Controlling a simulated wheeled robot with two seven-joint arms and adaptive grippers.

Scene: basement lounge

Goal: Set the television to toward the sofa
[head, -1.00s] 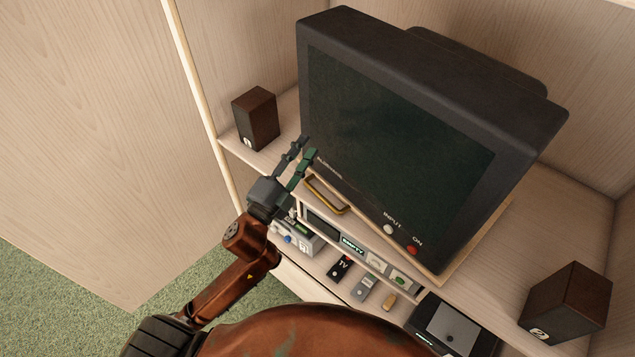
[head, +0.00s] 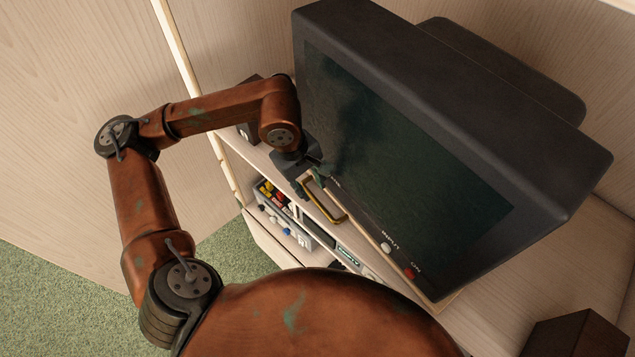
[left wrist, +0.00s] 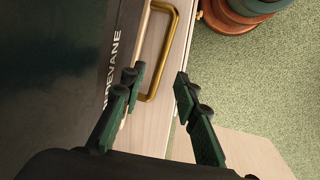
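The television (head: 410,150) is a dark boxy set on a wooden shelf. Its screen faces the lower left in the head view, and white and red buttons sit at its lower front edge. A yellow brass handle (head: 332,208) projects from the front under the screen; it also shows in the left wrist view (left wrist: 171,48). My left gripper (head: 312,183) points down at the handle's left end. In the left wrist view its fingers (left wrist: 157,80) are apart, with the handle's end between and just beyond the tips. No sofa shows. My right gripper is out of view.
A dark speaker (head: 243,134) stands behind my left arm, and another (head: 578,335) is at lower right. A lower shelf holds a box of coloured items (head: 283,218). A wooden panel (head: 70,120) rises at left; green carpet (head: 60,305) is open below it.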

